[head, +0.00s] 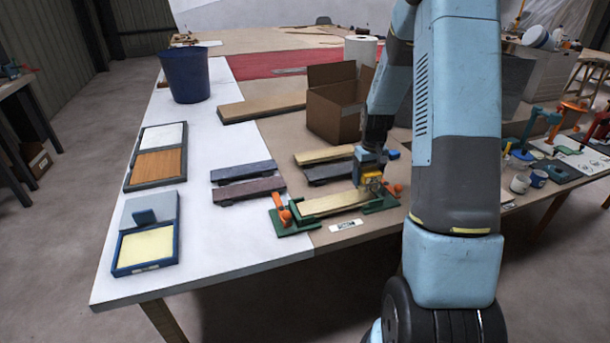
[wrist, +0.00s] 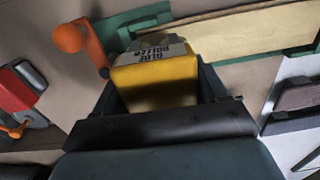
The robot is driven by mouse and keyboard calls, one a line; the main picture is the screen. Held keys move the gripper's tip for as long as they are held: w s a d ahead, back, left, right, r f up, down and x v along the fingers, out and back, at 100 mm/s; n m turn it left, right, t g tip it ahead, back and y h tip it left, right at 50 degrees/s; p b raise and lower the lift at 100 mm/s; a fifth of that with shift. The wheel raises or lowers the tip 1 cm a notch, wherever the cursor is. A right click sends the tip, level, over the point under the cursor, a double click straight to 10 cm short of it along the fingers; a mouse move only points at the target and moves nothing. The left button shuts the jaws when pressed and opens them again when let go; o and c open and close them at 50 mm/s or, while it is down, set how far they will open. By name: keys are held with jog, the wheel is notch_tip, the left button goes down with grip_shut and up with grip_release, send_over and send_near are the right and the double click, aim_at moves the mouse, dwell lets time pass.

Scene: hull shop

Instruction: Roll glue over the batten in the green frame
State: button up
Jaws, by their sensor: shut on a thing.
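A pale wooden batten (head: 335,203) lies in the green frame (head: 290,228) near the front edge of the table, with orange clamps at both ends. In the wrist view the batten (wrist: 235,36) and green frame (wrist: 150,15) lie beyond my gripper. My gripper (head: 369,172) is above the frame's right end. It is shut on the yellow glue roller (wrist: 155,82), whose top label shows between the fingers. The roller's underside is hidden, so I cannot tell if it touches the batten.
A blue tray with a pale yellow pad (head: 145,247) lies at left. Dark battens (head: 250,190) lie left of the frame, and more battens (head: 325,155) behind it. A cardboard box (head: 335,118) and blue bucket (head: 184,77) stand further back.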

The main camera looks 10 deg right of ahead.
aim_at(368, 169)
jog(key=shift+r, duration=2.75)
jog(key=shift+a, duration=0.15)
jog(key=s+a, duration=0.2)
jog(key=a, duration=1.8)
jog(key=shift+s+f+n, duration=0.25)
jog(key=shift+n, duration=0.05)
